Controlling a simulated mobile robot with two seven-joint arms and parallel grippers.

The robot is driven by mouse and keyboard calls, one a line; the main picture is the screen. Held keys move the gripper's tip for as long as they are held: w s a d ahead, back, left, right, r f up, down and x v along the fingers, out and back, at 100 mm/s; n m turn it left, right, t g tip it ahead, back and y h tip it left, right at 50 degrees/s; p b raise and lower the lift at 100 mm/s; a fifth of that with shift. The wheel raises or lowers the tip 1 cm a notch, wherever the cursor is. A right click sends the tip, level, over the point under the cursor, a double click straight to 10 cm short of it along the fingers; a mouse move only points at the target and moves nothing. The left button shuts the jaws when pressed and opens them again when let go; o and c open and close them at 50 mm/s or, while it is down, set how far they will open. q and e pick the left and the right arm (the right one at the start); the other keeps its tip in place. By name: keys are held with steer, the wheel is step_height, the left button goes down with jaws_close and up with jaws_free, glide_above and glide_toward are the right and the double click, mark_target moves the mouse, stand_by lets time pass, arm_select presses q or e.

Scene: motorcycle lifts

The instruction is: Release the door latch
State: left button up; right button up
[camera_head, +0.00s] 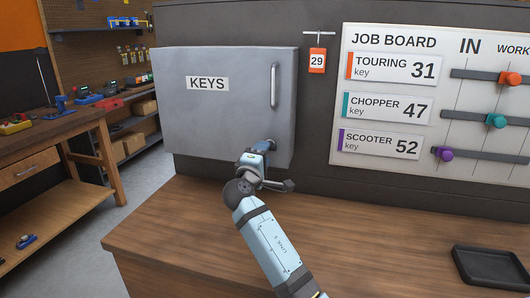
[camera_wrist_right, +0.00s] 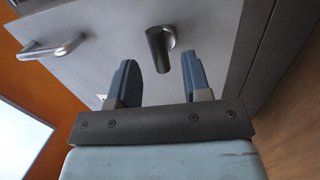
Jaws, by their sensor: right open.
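The grey cabinet door (camera_head: 225,110) is labelled KEYS and looks closed. Its latch, a short dark grip on a metal base, shows in the right wrist view (camera_wrist_right: 158,48). In the head view my right gripper (camera_head: 266,147) is at the door's lower right corner and mostly hides the latch. In the wrist view my right gripper (camera_wrist_right: 157,72) is open. The latch grip lies between and just beyond its two fingertips, with a gap on both sides; I see no contact. My left gripper is not in view.
A bar handle (camera_head: 274,86) stands out from the door above the latch. An orange tag (camera_head: 317,61) hangs right of the cabinet, beside the job board (camera_head: 392,92). The wooden counter (camera_head: 370,220) is mostly clear, with a black tray (camera_head: 490,266) at right.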

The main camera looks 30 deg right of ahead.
steer(key=b+v, duration=0.1)
steer(key=v, duration=1)
steer(key=shift+s+a, duration=0.25)
steer(key=shift+s, duration=0.05)
steer(key=shift+f, duration=0.1)
